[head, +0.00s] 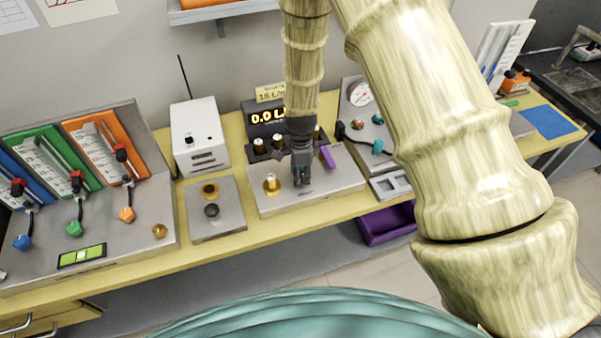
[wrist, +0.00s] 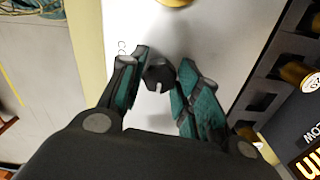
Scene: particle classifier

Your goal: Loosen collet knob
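The collet knob (wrist: 158,72) is a small dark faceted knob with a pale slot. In the wrist view it stands on a light metal panel (wrist: 160,30), beside partly hidden lettering that starts "CO". My gripper (wrist: 162,66) is open, with one finger on each side of the knob. Only narrow gaps show, and I cannot tell whether a pad touches it. In the head view my gripper (head: 301,181) points down over the panel, and its fingers hide the knob.
A brass fitting (head: 271,184) stands on the panel left of my gripper. A purple piece (head: 327,157) lies close on the right. A flow display (head: 268,114) and small dark-bodied parts stand behind.

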